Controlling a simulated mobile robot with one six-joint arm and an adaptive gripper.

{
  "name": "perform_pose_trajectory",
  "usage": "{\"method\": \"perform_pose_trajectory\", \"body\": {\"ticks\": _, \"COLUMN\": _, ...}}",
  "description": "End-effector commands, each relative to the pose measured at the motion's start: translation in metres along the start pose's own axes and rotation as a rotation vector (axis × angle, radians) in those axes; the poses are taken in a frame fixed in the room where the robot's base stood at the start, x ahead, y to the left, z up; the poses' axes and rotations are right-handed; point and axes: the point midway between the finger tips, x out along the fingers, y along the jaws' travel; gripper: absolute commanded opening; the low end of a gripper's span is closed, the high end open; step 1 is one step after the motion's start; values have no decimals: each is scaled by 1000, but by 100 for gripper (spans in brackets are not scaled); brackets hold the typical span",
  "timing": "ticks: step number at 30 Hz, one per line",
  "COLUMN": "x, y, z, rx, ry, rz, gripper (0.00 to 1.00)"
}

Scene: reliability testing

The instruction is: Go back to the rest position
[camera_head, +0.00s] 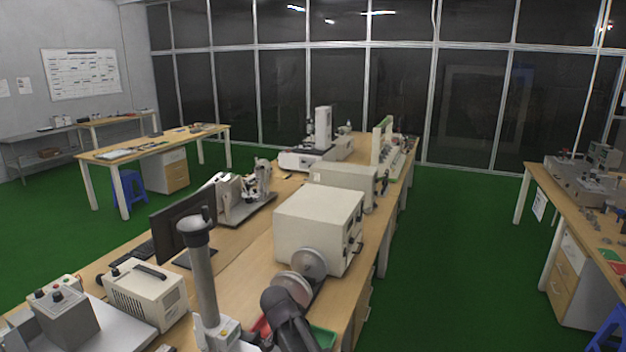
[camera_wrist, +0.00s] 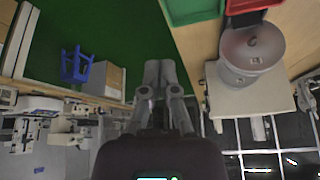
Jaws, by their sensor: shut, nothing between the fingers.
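My gripper (camera_wrist: 159,68) shows in the wrist view with its two grey fingers together and nothing between them. It points over the green floor, beside the edge of a wooden bench, and touches nothing that I can see. The wrist picture is upside down, with the dark windows at the bottom. In the head view a dark part of my arm stands at the bottom middle, in front of the bench; the fingertips cannot be made out there.
The long bench (camera_head: 237,294) carries a beige box instrument (camera_head: 312,222), a machine with round discs (camera_head: 292,288), a monitor (camera_head: 182,232) and a grey power unit (camera_head: 146,290). Green (camera_wrist: 191,11) and red trays lie near the discs. Green floor (camera_head: 440,265) is clear to the right.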

Motion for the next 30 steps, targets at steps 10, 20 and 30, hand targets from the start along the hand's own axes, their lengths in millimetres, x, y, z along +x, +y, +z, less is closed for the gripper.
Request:
{"method": "perform_pose_trajectory", "body": {"ticks": 10, "x": 22, "y": 114, "z": -17, "rx": -260, "ry": -198, "rz": 35, "gripper": 0}}
{"method": "perform_pose_trajectory", "body": {"ticks": 20, "x": 26, "y": 205, "z": -14, "rx": -503, "ry": -377, "rz": -44, "gripper": 0}}
{"method": "perform_pose_trajectory", "body": {"ticks": 30, "x": 23, "y": 249, "z": -8, "rx": -651, "ry": -459, "rz": -138, "gripper": 0}}
